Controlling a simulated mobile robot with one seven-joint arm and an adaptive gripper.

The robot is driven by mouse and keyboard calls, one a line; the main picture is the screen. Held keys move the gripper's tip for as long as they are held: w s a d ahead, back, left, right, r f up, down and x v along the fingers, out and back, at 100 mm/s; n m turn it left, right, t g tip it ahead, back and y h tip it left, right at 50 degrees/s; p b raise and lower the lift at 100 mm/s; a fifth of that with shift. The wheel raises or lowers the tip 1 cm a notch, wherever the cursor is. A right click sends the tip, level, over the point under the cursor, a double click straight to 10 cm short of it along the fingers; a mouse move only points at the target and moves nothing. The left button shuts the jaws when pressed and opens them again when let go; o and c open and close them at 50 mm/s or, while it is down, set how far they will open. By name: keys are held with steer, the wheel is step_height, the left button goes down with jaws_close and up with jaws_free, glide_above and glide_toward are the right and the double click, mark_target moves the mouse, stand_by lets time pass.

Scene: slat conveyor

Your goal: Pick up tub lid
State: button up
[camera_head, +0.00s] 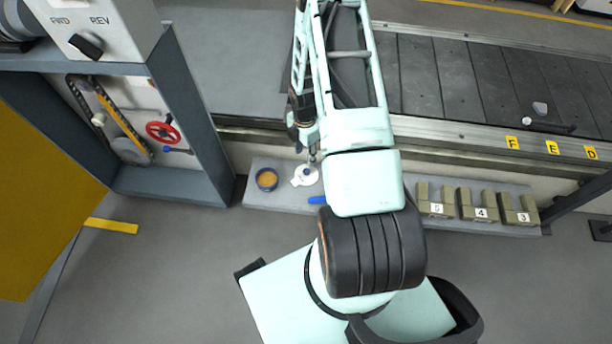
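A white round piece with a small tab and a darker centre, which looks like the tub lid (306,176), lies on the grey ledge below the conveyor. An open round tub (267,179) with a dark blue rim and orange-brown contents stands just left of it. My arm reaches up the picture over the ledge. The dark end of my gripper (300,133) shows at the arm's left side, above the lid in the picture. Its fingers are small and partly hidden by the arm, so I cannot tell their opening or whether they touch the lid.
The ledge (340,184) also holds a blue item (317,200) partly behind my arm and tan blocks (435,199) marked 5, 4 and 3. The slat conveyor (470,80) runs behind, with a small pale object (540,108) on it. A grey-blue cabinet frame (190,110) stands left.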

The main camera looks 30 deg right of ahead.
mark_target(306, 171)
steer(key=f+b, duration=0.1)
steer(key=f, duration=0.2)
steer(key=f+b, duration=0.1)
steer(key=f, duration=0.2)
steer(key=f+b, duration=0.1)
steer(key=f, duration=0.2)
steer(key=shift+s+f, duration=0.25)
steer(key=shift+r, duration=0.1)
steer(key=c, duration=0.7)
